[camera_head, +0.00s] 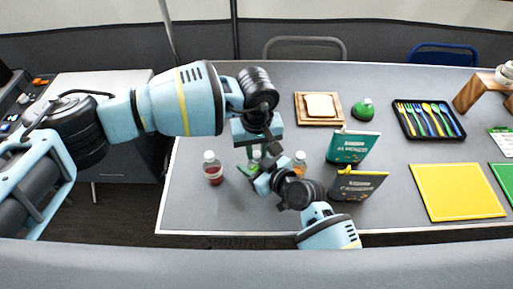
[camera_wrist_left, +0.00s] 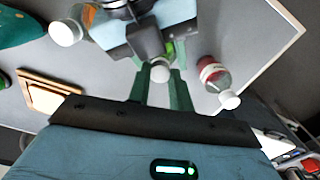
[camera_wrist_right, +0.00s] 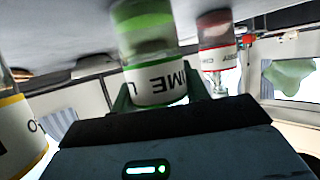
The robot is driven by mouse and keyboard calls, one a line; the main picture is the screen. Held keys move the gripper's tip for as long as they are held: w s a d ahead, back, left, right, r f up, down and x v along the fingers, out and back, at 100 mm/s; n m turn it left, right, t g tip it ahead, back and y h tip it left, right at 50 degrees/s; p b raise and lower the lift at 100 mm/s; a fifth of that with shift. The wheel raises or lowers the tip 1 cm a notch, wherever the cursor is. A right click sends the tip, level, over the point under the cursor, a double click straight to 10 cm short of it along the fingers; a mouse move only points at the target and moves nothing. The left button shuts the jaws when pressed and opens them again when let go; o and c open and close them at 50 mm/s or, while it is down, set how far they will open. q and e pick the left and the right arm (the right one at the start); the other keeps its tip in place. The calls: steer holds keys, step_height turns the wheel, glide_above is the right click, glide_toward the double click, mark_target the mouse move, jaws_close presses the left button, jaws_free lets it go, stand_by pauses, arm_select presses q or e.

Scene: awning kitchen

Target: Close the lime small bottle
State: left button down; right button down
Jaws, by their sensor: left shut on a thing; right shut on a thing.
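The lime small bottle (camera_wrist_right: 148,40) has green contents and a white label, and fills the middle of the right wrist view, which is upside down. My right gripper (camera_wrist_right: 160,95) is shut on its body from the side. Its white cap (camera_wrist_left: 160,72) shows in the left wrist view between the green fingers of my left gripper (camera_wrist_left: 160,85), which is shut on it from above. In the head view both grippers meet at the bottle (camera_head: 256,155) and hide most of it. I cannot tell how tightly the cap is seated.
A red bottle (camera_head: 213,170) stands left of the grippers and an orange bottle (camera_head: 299,162) close to their right. Two boxes, a teal one (camera_head: 350,148) and a dark one (camera_head: 356,185), stand further right.

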arm_select(q)
steer(key=c, duration=1.3)
jaws_free()
steer(key=shift+o, duration=0.2)
steer(key=shift+r, duration=2.3)
steer(key=shift+n, duration=0.3)
steer(key=shift+c, duration=0.4)
